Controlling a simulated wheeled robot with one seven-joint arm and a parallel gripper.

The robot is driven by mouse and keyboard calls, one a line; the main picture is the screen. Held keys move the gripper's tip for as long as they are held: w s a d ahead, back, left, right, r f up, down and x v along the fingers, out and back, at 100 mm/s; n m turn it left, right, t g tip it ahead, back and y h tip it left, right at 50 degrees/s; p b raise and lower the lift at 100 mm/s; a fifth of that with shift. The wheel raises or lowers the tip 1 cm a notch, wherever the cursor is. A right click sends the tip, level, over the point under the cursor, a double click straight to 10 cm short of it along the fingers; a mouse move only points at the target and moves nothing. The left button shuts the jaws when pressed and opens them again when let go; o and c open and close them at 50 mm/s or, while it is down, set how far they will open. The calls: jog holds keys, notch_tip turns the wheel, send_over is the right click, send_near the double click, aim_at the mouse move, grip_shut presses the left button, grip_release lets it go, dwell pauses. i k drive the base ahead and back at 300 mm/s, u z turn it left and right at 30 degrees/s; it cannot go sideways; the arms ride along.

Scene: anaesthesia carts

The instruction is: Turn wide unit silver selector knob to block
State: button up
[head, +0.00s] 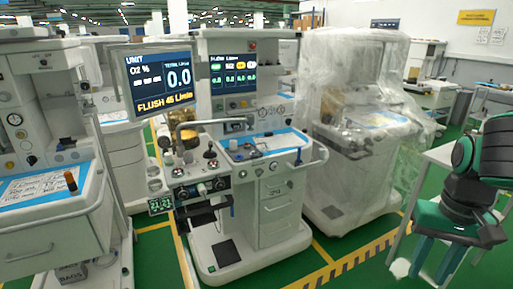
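The wide anaesthesia unit (284,208) stands in the middle of the head view, with two screens above its worktop. Its front left panel (200,187) carries several small dark and silvery knobs and dials. I cannot tell for sure which one is the silver selector knob, and its setting is too small to read. My gripper (433,270) hangs at the lower right, pointing down, well away from the unit. Its teal fingers look apart, with nothing seen between them; their tips are partly cut off by the frame.
A plastic-wrapped machine (352,150) stands right of the unit. A white table (440,154) is behind my arm. Green floor with yellow-black tape (340,267) lies open in front.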

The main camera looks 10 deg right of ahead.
aim_at(259, 171)
jog(key=i, duration=0.85)
jog(key=u, duration=0.05)
